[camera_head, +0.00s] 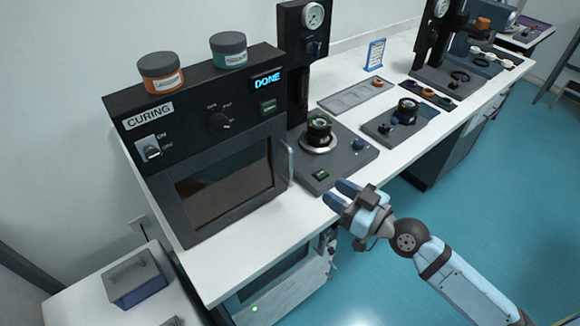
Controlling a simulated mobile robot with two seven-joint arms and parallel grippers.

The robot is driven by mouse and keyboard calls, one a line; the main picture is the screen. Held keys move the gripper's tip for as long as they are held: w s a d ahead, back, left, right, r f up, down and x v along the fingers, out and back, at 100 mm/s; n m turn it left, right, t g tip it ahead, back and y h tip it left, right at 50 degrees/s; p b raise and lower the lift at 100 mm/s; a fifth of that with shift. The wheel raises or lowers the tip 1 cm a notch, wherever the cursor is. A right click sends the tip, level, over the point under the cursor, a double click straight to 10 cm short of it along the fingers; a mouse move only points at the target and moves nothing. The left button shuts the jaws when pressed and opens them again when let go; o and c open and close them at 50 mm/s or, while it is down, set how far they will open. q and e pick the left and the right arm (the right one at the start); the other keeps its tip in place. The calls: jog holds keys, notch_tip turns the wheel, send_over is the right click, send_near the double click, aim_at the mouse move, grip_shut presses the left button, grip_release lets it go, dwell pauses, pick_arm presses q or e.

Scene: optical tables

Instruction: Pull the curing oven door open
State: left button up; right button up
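The curing oven (150,110) is a dark box at the left of the bench, with a "CURING" label and a lit "DONE" display (267,80). Its door (225,180) has a dark window and looks shut. A pale upright handle (290,163) stands on the door's right edge. My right gripper (338,194) is at the bench's front edge, to the right of and below the handle, apart from it. Its two blue fingers are spread with nothing between them. My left gripper is not in view.
Two jars, orange-banded (161,73) and teal-banded (229,50), stand on the oven. A dark press station (345,155) stands close to the right of the handle. A lidded box (135,278) sits at lower left. Blue floor (420,210) is open in front.

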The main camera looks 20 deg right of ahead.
jog(key=p, duration=0.3)
send_over(291, 182)
jog(key=shift+w, duration=0.35)
grip_shut()
